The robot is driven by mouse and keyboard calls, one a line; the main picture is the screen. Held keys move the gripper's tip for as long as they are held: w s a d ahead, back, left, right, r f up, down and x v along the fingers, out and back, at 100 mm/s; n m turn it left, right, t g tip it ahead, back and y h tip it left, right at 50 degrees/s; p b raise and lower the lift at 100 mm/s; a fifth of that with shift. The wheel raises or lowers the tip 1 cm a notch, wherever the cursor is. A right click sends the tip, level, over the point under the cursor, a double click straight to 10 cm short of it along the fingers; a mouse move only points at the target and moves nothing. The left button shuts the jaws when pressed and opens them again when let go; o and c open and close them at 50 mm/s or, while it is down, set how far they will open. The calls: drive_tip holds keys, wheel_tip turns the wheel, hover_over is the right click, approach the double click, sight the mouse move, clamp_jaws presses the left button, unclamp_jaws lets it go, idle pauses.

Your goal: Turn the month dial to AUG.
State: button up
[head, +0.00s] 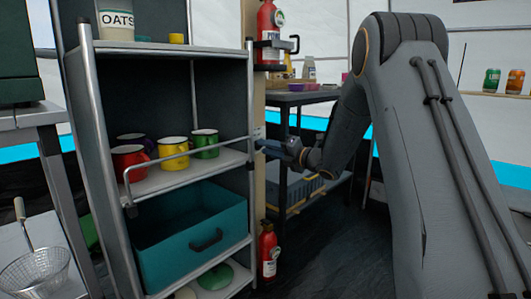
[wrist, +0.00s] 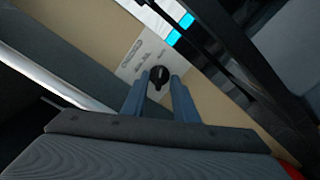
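The month dial is a small black round knob (wrist: 159,75) on a pale label plate (wrist: 140,50) fixed to a tan post. In the wrist view the two fingers of my gripper (wrist: 158,90) stand on either side of the knob with a gap between them. I cannot tell whether the fingers touch it. The lettering on the plate is too small to read, so the dial's setting cannot be told. In the head view my gripper (head: 265,146) reaches left to the tan post (head: 259,190) beside the shelf; the knob is not clear there.
A metal shelf (head: 250,100) with a front rail (head: 190,152) stands left of the post, holding mugs (head: 174,154) and a teal bin (head: 190,235). Red extinguishers (head: 268,252) are above and below my gripper. A dark table (head: 300,97) stands behind.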

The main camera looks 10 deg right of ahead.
drive_tip(key=shift+w+a, duration=0.25)
drive_tip(key=shift+w, duration=0.1)
clamp_jaws()
